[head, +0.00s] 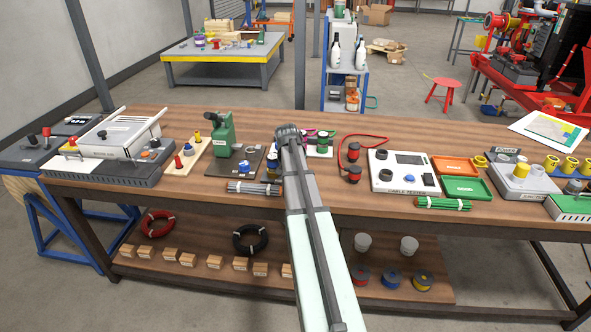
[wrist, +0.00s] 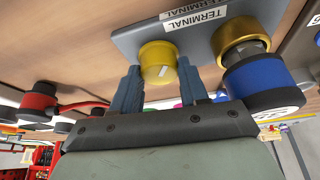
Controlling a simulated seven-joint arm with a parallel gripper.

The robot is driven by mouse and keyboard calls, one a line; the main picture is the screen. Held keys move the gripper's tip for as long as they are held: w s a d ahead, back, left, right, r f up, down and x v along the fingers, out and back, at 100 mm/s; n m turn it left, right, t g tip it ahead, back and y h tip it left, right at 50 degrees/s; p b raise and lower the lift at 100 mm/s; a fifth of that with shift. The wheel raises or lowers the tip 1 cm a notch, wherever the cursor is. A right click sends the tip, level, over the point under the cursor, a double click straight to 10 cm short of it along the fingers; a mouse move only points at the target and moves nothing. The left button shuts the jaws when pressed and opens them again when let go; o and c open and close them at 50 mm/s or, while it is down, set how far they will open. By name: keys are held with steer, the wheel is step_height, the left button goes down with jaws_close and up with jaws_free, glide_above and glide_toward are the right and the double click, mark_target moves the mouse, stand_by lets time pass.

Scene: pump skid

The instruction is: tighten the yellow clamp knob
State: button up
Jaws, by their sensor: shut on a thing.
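The yellow clamp knob (wrist: 158,62) is a short round cap with a pale mark on its face, on a grey block (wrist: 130,38) labelled TERMINAL in the wrist view. My gripper (wrist: 158,72) has one blue-grey finger on each side of the knob and is shut on it. The knob is still at the block. In the head view my arm reaches over the middle of the bench; its fingers and the yellow knob are hidden behind it.
A blue-and-black plug (wrist: 262,80) on a brass collar sits close right of my fingers. A red plug (wrist: 38,102) with a red cable is at left. The bench (head: 400,137) also holds a cable tester (head: 403,172) and a green press (head: 222,135). Its back strip is clear.

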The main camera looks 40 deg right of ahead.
steer(key=shift+m+g, duration=0.4)
steer(key=shift+m, duration=0.6)
steer(key=o, duration=1.1)
steer(key=shift+c, duration=0.2)
steer(key=v, duration=1.3)
steer(key=shift+a+r, duration=0.3)
steer(key=shift+a, duration=0.05)
